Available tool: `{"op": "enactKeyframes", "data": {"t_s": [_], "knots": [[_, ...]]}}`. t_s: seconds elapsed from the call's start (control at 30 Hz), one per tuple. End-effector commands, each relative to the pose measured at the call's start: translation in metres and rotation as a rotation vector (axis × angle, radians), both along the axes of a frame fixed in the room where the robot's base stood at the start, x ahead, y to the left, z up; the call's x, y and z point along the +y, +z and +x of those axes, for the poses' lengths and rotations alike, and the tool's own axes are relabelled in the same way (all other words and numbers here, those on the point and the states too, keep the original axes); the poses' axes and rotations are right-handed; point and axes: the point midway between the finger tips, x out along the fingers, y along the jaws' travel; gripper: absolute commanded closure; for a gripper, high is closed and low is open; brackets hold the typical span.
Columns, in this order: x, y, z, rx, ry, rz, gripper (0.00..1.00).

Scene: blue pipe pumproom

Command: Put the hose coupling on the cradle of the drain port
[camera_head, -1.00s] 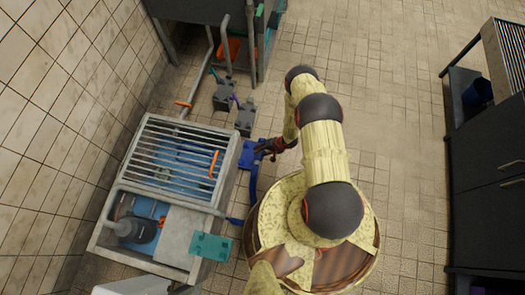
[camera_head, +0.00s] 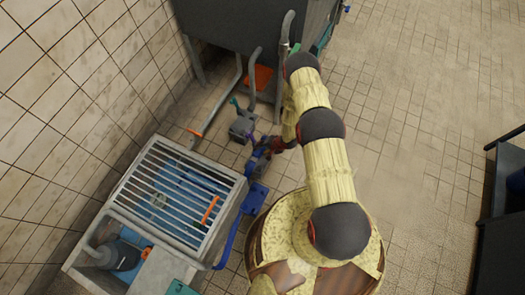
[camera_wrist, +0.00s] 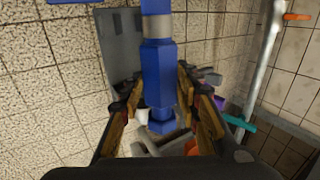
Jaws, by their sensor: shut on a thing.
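The hose coupling (camera_wrist: 159,75) is a blue faceted body with a grey metal collar. My gripper (camera_wrist: 160,98) is shut on it, with one finger on each side. In the head view my gripper (camera_head: 272,146) holds the coupling (camera_head: 258,161) beside the small grey floor fittings. One grey fitting (camera_head: 241,127) has a teal handle and stands just up and left of my gripper. A purple handle shows at the right in the wrist view, beside the teal handle (camera_wrist: 238,123). The coupling's lower end and the cradle are partly hidden, so contact cannot be told.
A grated basin (camera_head: 178,195) with an orange handle stands at the left. A blue bracket (camera_head: 255,196) with a blue hose (camera_head: 228,239) is at its right edge. A dark tank (camera_head: 240,38) with grey pipes stands behind the fittings.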

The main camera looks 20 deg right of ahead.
Motion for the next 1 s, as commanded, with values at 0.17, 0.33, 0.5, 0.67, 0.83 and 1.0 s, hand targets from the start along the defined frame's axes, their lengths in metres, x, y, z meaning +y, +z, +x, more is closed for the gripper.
{"op": "enactKeyframes", "data": {"t_s": [0.17,0.33,0.5,0.67,0.83,1.0], "knots": [[0.000,-0.018,0.000,0.000,0.000,0.000,1.00],[0.000,-0.034,-0.001,0.000,0.000,0.000,1.00],[0.000,-0.047,0.000,-0.001,0.000,0.001,1.00],[0.000,-0.060,0.000,-0.001,0.000,0.000,1.00],[0.000,-0.072,0.000,-0.001,0.000,0.001,1.00],[0.000,-0.077,0.001,-0.002,0.000,0.000,1.00]]}}
